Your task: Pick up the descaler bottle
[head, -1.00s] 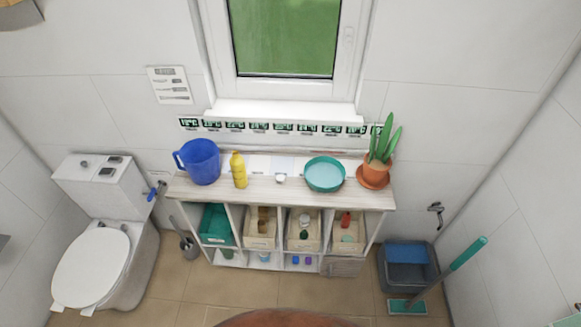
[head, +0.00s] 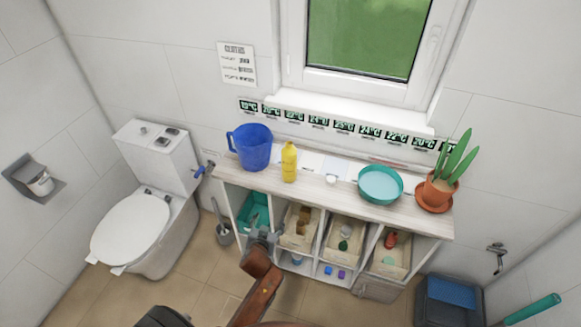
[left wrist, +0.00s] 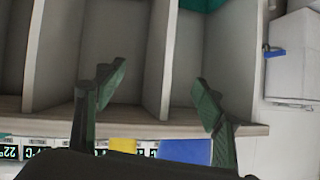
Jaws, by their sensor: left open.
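A yellow bottle (head: 289,162), which I take to be the descaler, stands upright on the shelf top, just right of a blue jug (head: 254,148). Its label cannot be read. My left gripper (head: 262,236) is in front of the shelf unit, below the top and apart from the bottle. In the left wrist view the two fingers (left wrist: 158,88) are spread with nothing between them. A yellow patch (left wrist: 123,145), probably the bottle, shows low in that upside-down view, beside the blue jug (left wrist: 183,151). My right gripper is not in view.
The shelf top (head: 310,187) also holds a teal bowl (head: 380,184), a small white item (head: 331,179) and a potted plant (head: 437,190). A toilet (head: 150,225) stands left, and a window (head: 372,45) is behind.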

